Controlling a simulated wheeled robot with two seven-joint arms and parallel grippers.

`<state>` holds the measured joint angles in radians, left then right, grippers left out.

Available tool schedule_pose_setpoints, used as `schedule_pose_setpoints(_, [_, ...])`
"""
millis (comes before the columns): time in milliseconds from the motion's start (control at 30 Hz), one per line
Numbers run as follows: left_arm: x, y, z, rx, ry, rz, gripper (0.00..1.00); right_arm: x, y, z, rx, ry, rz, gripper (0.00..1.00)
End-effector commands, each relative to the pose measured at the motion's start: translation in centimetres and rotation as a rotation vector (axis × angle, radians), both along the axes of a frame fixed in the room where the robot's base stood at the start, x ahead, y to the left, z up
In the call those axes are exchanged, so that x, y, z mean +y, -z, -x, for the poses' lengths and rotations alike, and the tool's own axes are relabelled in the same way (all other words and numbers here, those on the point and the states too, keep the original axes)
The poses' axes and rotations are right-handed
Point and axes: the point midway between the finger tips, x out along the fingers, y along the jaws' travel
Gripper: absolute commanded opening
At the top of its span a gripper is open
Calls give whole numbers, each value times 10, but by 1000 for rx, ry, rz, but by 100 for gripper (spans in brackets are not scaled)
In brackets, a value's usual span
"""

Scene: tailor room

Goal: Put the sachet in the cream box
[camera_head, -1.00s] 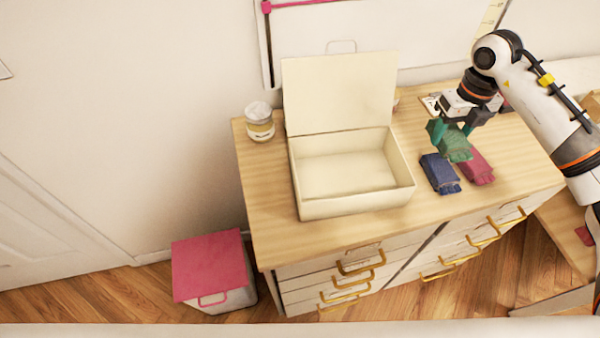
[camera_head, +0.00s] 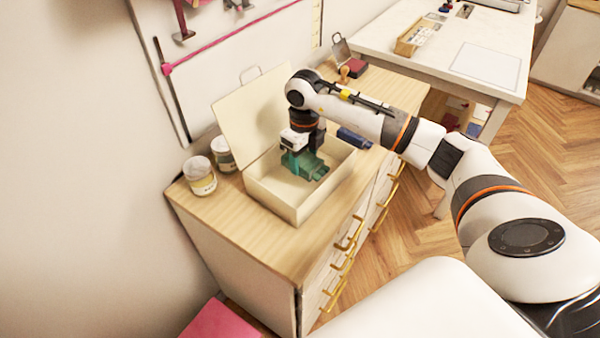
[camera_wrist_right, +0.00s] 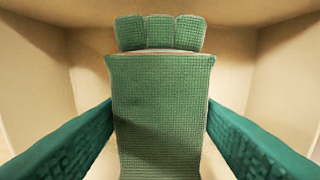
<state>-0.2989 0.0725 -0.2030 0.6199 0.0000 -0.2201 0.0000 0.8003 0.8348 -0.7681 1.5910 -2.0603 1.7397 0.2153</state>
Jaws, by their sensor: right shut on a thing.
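The green sachet (camera_head: 308,167) is in the jaws of my right gripper (camera_head: 300,163), inside the open cream box (camera_head: 297,208). The right wrist view shows the sachet (camera_wrist_right: 160,110) close up between two teal fingers, with the box's cream walls (camera_wrist_right: 285,75) around it. I cannot tell whether the sachet touches the box floor. The box's lid (camera_head: 243,118) stands open at the back. My left gripper is not in view.
Two jars, a near one (camera_head: 200,176) and a far one (camera_head: 222,153), stand left of the box. A blue sachet (camera_head: 353,138) lies right of it on the wooden dresser (camera_head: 240,232). A white table (camera_head: 440,45) stands at the back right.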

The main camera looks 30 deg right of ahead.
Motion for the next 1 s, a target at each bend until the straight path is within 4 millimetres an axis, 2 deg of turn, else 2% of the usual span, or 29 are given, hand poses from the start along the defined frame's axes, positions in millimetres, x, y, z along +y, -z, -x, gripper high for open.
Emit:
schedule_pose_setpoints(167, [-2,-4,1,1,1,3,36,0,15,0,1,0,-1,33])
schedule_pose_setpoints(433, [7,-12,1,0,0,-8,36,0,48,0,1,1,-1,33])
schedule_pose_setpoints(800, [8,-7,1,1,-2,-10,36,0,56,0,-1,0,1,33])
schedule_pose_setpoints(833, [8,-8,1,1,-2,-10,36,0,54,0,-1,0,1,59])
schedule_pose_setpoints(933, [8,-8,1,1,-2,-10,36,0,54,0,-1,0,1,75])
schedule_pose_setpoints(1000, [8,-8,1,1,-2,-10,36,0,54,0,-1,0,1,78])
